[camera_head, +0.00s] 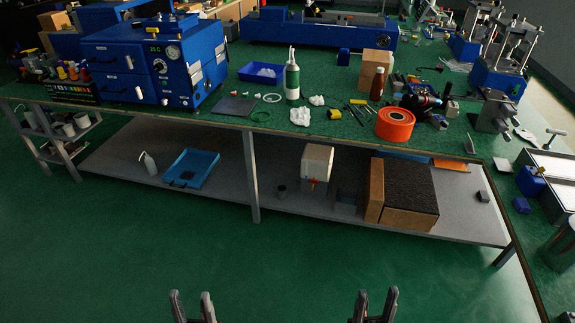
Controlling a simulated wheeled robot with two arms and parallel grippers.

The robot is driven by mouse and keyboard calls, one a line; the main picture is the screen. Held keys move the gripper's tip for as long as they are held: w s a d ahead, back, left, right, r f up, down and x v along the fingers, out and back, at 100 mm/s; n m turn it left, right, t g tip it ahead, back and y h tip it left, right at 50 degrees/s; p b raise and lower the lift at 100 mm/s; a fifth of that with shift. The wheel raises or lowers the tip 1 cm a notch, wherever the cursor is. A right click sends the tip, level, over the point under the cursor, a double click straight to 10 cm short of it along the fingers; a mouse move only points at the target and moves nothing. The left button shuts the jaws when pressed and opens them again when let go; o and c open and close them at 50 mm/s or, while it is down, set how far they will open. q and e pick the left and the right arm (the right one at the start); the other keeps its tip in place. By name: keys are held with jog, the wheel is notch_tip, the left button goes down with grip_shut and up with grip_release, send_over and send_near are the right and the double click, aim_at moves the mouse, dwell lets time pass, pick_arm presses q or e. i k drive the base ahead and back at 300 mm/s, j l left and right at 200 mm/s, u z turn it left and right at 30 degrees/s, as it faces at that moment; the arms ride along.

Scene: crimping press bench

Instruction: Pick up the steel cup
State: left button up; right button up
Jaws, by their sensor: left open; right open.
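I cannot tell for sure which thing is the steel cup. Several small grey and white cups (68,129) stand on the side rack at the left. A larger grey-green metallic cylinder (560,246) is at the right edge, partly cut off. My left gripper (191,302) and my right gripper (376,302) are both open and empty at the bottom of the view, over the floor and well apart from all of these.
The green-topped bench (215,112) holds a blue machine (150,62), an orange tape roll (395,124) and small tools. Its lower shelf (115,160) carries a blue tray (190,168), a white box (316,165) and a brown-and-black box (408,192). A bench leg (251,178) stands mid-front. The floor ahead is clear.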

aim_at(282, 189)
jog(key=i, duration=0.4)
jog(key=i+l+u, duration=0.2)
jog(key=i, duration=0.4)
jog(key=i+l+u, duration=0.2)
jog(key=i, duration=0.4)
jog(key=i+l+u, duration=0.25)
jog(key=i+l, duration=0.25)
jog(key=i, duration=0.05)
